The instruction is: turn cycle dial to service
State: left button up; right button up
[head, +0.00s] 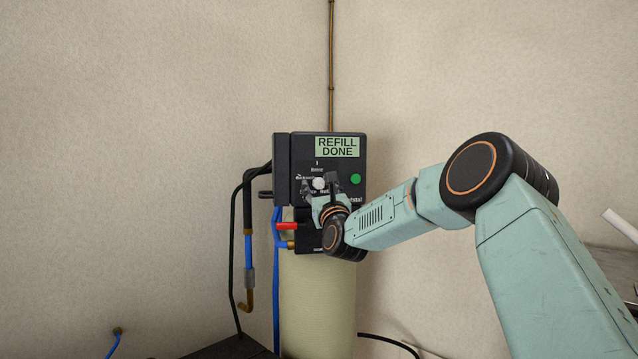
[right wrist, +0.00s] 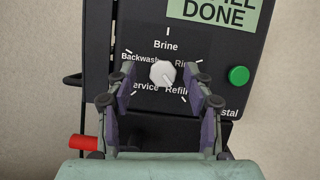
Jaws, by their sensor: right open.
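The cycle dial (head: 319,183) is a pale round knob on the front of the black control box (head: 355,158). In the right wrist view the dial (right wrist: 162,74) sits in the middle, with the labels Brine, Backwash, Service, Refill and a partly hidden one starting "Rin" around it. My right gripper (right wrist: 160,95) is open, its two fingers on the left and right of the dial with gaps between them and the knob. In the head view my right gripper (head: 320,190) is at the panel and partly covers the labels. My left gripper is not in view.
A display (head: 338,147) reads "REFILL DONE". A green button (head: 355,179) is right of the dial. A red handle (head: 287,226) and blue pipes are below left. A pale tank (head: 315,300) stands under the box.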

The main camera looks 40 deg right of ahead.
jog(key=shift+w+d+f, duration=0.2)
jog(key=shift+w+d, duration=0.3)
jog(key=shift+d, duration=0.2)
jog(key=shift+s+a+r, duration=0.15)
jog(key=shift+a+r, duration=0.05)
jog(key=shift+a, duration=0.05)
jog(key=shift+a+r, duration=0.15)
jog(key=shift+a, duration=0.1)
jog(key=shift+c, duration=1)
jog(key=shift+d+f, duration=0.25)
jog(key=shift+d, duration=0.1)
jog(key=c, duration=0.5)
grip_shut()
